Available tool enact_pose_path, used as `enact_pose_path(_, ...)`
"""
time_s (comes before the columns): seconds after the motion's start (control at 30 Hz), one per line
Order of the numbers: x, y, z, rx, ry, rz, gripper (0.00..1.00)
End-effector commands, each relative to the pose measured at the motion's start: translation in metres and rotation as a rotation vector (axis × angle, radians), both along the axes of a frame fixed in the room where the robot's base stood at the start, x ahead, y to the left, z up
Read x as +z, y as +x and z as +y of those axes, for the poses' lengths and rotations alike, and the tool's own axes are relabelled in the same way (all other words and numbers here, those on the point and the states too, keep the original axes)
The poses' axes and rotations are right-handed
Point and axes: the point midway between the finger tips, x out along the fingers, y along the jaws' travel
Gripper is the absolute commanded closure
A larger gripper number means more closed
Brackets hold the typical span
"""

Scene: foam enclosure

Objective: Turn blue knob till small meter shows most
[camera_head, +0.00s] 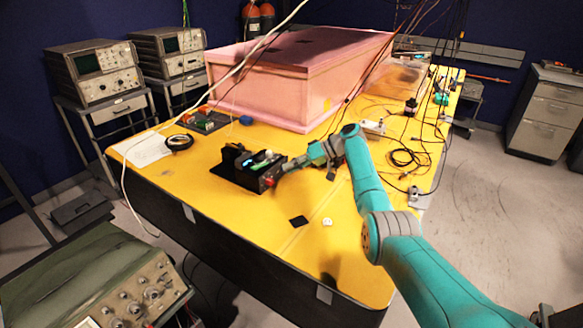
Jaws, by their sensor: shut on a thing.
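A black box-like device (238,168) sits on the yellow table, with small pale, green and bluish parts on its top. My gripper (272,178) reaches in from the right and is shut at the device's right end. The blue knob itself is hidden by the fingers or too small to make out; the grip is where it appears to be. A small round black-rimmed object (180,142) with a pale face lies flat further left and may be the small meter. I cannot read any needle or value on it.
A large pink foam box (270,100) stands behind the device on the yellow table (215,205). Cables and small parts lie to the right. A dark square (298,221) and a small white piece (327,222) lie in front. A white cable hangs across the left side.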

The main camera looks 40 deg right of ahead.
Motion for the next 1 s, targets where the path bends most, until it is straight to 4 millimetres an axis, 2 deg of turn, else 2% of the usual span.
enact_pose_path(0.43, -0.0020, 0.0002, -0.0001, 0.002, 0.134, 0.051, 1.00)
enact_pose_path(1.0, -0.0031, 0.0001, 0.0001, 0.004, 0.164, 0.061, 1.00)
